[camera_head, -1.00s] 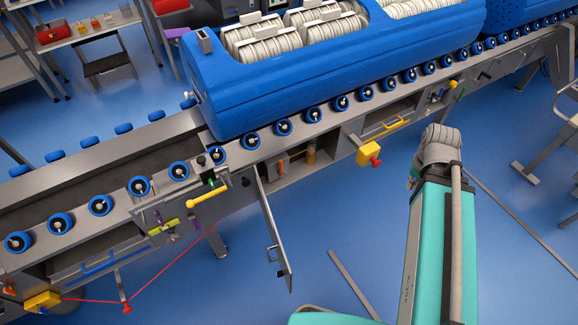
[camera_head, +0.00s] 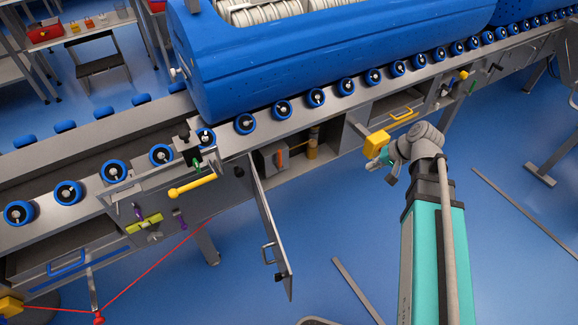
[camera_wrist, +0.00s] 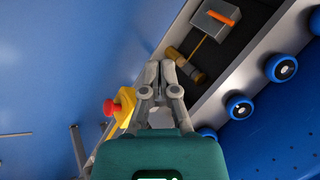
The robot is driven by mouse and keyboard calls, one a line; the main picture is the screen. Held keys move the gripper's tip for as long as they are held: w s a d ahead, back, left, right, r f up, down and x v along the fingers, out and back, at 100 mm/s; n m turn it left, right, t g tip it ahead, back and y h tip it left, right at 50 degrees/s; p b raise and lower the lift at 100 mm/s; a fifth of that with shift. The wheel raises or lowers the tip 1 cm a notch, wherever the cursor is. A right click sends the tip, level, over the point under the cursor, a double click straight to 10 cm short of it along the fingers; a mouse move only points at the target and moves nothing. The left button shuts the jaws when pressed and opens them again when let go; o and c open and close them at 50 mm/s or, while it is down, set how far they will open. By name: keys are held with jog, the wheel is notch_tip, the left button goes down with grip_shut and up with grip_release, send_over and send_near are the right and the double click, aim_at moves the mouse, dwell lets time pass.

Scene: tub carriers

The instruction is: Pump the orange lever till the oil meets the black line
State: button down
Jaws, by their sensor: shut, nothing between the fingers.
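The orange lever (camera_head: 279,156) is on a grey box (camera_head: 268,159) inside the open compartment under the conveyor. In the wrist view the lever (camera_wrist: 222,17) lies across the box at the upper right. An amber-brown cylinder (camera_head: 312,147) stands right of the box; it also shows in the wrist view (camera_wrist: 186,66). I cannot make out an oil level or a black line on it. My gripper (camera_wrist: 160,70) is shut and empty, apart from the lever, with its fingertips left of the cylinder in the picture. In the head view my wrist is right of the compartment.
An open door (camera_head: 268,225) hangs at the compartment's left. A yellow box (camera_head: 375,143) is close to my wrist; its red button shows in the wrist view (camera_wrist: 110,107). A large blue tub (camera_head: 330,65) is above the rollers.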

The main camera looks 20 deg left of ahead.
jog(key=w+a+f+m+y+b, duration=0.1)
jog(key=w+a+f+y+b, duration=0.4)
jog(key=b, duration=1)
jog(key=w+a+f+t+y+b, duration=0.1)
jog(key=w+a+f+y+b, duration=0.5)
jog(key=a+f+b, duration=0.5)
jog(key=b, duration=0.4)
jog(key=shift+w+a+f+m+b, duration=0.2)
jog(key=shift+f+m+b, duration=0.1)
jog(key=shift+m+b, duration=0.1)
jog(key=shift+a, duration=0.15)
send_near(279, 159)
jog(key=w+a, duration=0.4)
jog(key=w, duration=0.2)
jog(key=shift+s+a+r, duration=0.15)
jog(key=shift+s+a, duration=0.55)
jog(key=shift+s, duration=0.05)
jog(key=shift+s+a+r, duration=0.2)
jog(key=shift+s+a, duration=0.45)
jog(key=shift+s, duration=0.15)
